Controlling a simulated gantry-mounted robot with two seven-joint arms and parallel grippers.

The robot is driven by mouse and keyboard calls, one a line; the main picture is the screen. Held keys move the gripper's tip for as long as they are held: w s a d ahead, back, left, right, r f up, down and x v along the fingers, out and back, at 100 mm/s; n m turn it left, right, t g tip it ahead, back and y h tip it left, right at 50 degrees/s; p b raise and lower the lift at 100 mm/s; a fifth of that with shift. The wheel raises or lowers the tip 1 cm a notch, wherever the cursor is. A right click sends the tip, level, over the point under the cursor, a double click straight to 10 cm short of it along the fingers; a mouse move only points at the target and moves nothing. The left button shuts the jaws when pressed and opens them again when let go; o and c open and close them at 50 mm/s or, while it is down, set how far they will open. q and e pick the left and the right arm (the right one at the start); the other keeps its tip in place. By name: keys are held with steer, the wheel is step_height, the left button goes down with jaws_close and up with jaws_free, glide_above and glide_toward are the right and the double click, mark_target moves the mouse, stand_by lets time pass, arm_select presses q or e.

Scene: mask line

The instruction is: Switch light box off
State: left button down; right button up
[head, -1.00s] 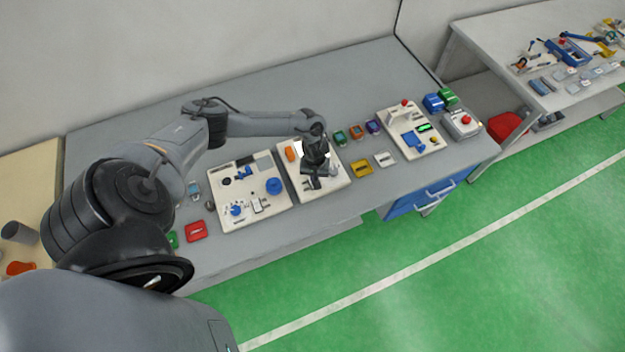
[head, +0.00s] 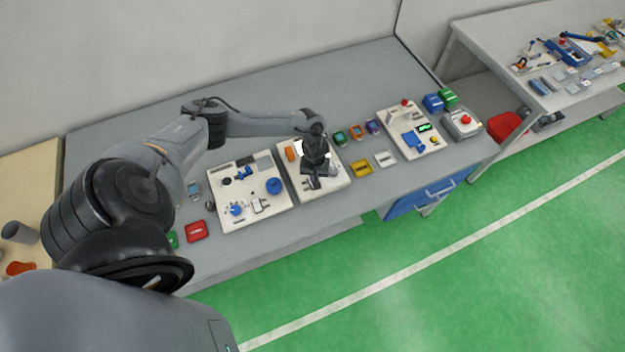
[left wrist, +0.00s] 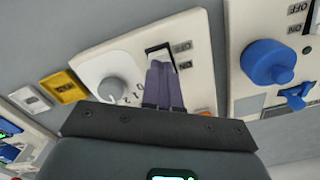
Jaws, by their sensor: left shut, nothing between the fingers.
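The light box is a cream panel (head: 337,181) on the bench, partly hidden by my left arm. A bright white patch (head: 299,148) and an orange part (head: 290,154) show on it. In the left wrist view, the panel (left wrist: 205,75) carries a dark-framed rocker switch (left wrist: 158,51) with small labels beside it and a round white knob (left wrist: 105,80) with numbers. My left gripper (left wrist: 162,68) is shut and empty, its fingertips at the switch's lower part. Touch cannot be told. In the head view the left gripper (head: 313,183) is over the panel. The right gripper is not in view.
Another panel (head: 225,205) with blue knobs lies to the left. Yellow (head: 361,168) and white (head: 385,159) small blocks lie to the right, then a panel with a green display (head: 424,127) and a red-button box (head: 462,124). The bench's front strip is clear.

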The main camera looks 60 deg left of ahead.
arm_select(q)
steer(key=shift+f, duration=0.45)
stand_by(0.3)
steer(key=shift+f+b, duration=0.45)
steer(key=shift+f, duration=0.05)
stand_by(0.3)
step_height(320, 180, up, 4)
steer(key=p, duration=0.5)
steer(key=shift+r+p, duration=0.25)
steer(key=shift+p, duration=0.05)
steer(key=shift+r+p, duration=1.3)
steer(key=shift+p, duration=0.3)
